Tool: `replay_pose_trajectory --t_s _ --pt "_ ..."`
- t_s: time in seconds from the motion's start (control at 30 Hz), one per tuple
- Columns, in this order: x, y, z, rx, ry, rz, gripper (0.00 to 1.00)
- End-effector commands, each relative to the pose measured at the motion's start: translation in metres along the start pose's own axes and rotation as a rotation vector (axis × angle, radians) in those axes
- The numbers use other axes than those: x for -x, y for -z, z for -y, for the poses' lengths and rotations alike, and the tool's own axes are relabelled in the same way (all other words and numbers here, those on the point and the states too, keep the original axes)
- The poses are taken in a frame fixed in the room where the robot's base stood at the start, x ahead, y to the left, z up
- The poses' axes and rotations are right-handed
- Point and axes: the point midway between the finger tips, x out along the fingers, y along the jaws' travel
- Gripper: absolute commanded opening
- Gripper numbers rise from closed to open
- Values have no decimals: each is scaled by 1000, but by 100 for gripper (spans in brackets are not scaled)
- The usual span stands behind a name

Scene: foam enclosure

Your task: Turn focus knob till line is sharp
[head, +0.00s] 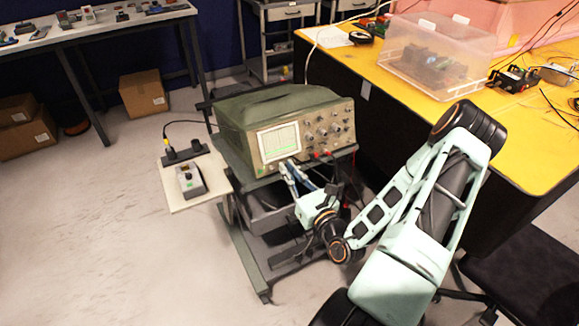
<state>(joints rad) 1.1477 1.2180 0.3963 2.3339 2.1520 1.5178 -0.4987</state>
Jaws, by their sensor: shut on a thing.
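A green-cased oscilloscope (272,110) stands on a cart in the middle of the head view. Its small lit screen (279,141) is on the left of the front panel and shows a pale green grid. The trace line is too small to judge for sharpness. My gripper (289,164) reaches the panel's lower edge just under the screen, with its fingers shut on a small knob there. The fingers hide that knob, so its marking and turn do not show. Several other knobs (321,132) sit uncovered to the right of the screen.
Red plugs with leads (321,154) are on the panel right of my gripper. A grey box with a small display (190,180) sits on a side shelf (202,199) at left. A yellow bench (420,103) stands close on the right. The floor at left is clear.

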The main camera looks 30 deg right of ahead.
Motion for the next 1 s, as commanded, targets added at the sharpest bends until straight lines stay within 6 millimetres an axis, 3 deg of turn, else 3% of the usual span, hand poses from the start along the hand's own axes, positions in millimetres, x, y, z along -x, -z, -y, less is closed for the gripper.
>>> replay_pose_trajectory --t_s 0.6,0.63,0.67,1.0 --pt "0 0 -1 -44 16 0 0" --pt "0 0 -1 -44 16 0 13" --pt "0 0 -1 -44 16 0 16" --pt "4 1 0 -43 17 -1 17"
